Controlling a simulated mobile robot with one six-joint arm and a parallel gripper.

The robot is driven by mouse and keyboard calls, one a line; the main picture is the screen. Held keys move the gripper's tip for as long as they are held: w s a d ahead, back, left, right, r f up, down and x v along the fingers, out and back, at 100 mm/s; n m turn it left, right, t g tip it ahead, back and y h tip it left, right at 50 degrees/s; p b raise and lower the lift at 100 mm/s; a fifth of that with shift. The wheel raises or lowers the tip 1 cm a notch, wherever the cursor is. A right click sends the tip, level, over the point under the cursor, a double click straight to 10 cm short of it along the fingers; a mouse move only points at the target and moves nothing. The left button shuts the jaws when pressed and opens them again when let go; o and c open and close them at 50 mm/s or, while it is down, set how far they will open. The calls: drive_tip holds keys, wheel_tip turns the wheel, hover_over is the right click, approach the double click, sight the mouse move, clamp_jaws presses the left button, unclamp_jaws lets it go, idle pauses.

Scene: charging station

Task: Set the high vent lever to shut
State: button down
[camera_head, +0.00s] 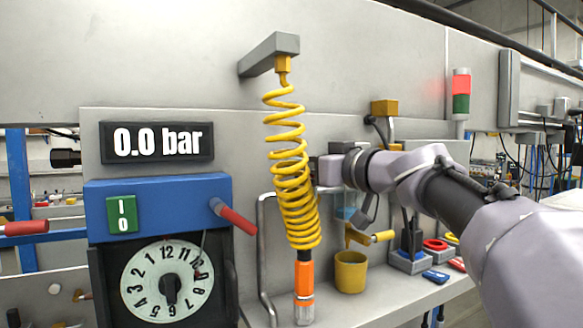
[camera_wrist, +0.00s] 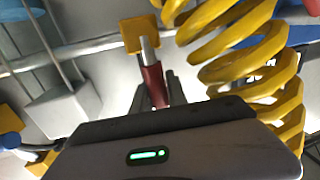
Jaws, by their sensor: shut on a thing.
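A lever with a red grip (camera_wrist: 152,85), a metal stem and a yellow body (camera_wrist: 139,34) shows in the wrist view. My gripper (camera_wrist: 156,93) has its fingers around the red grip and is shut on it. In the head view my gripper (camera_head: 318,170) is just behind and right of the yellow coiled hose, and the lever it holds is hidden there. No label shows, so I cannot read the lever's marked position.
The yellow coiled hose (camera_head: 288,165) hangs close beside my gripper, an orange nozzle (camera_head: 304,278) at its lower end. A blue panel (camera_head: 160,205) with a dial and another red-handled lever (camera_head: 235,217) stands left. A yellow cup (camera_head: 351,273) sits on the bench below.

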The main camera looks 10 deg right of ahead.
drive_tip(key=s+a+f+n+h+b, duration=0.1)
drive_tip(key=a+f+n+h+b, duration=0.2)
drive_tip(key=n+b, duration=1.2)
drive_tip(key=shift+s+a+f+g+h, duration=0.35)
drive_tip(key=shift+a+f, duration=0.9)
drive_tip(key=shift+f, duration=0.85)
drive_tip(key=c, duration=1.3)
unclamp_jaws()
drive_tip(key=shift+w, duration=0.1)
